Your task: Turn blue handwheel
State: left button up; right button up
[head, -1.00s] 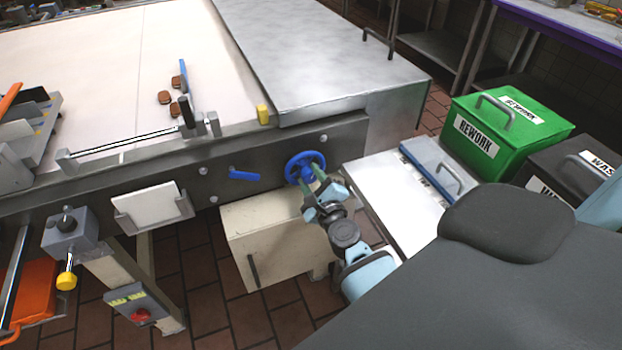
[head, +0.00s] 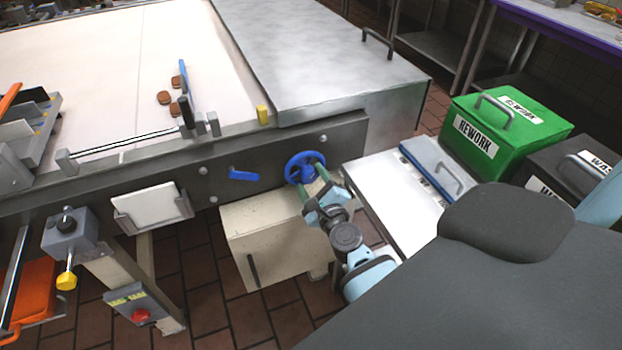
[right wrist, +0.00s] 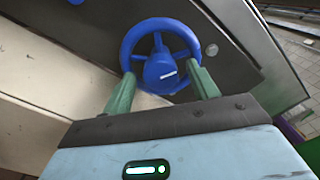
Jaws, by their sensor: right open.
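The blue handwheel (head: 305,167) is mounted on the dark side panel of the conveyor machine. In the right wrist view the handwheel (right wrist: 160,57) shows its spokes and a hub with a white mark. My right gripper (head: 312,187) is just in front of the wheel with its two green fingers apart. In the right wrist view the gripper's fingers (right wrist: 166,88) stand on either side of the hub's lower part, near the lower rim. I cannot tell whether they touch the wheel. My left gripper is not in view.
A blue lever (head: 243,174) sits left of the wheel on the same panel. A cream box (head: 262,245) is below it. A white-topped surface (head: 385,195) and a green REWORK bin (head: 507,128) are to the right.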

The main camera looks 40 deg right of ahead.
jog(key=v, duration=0.7)
jog(key=shift+w, duration=0.1)
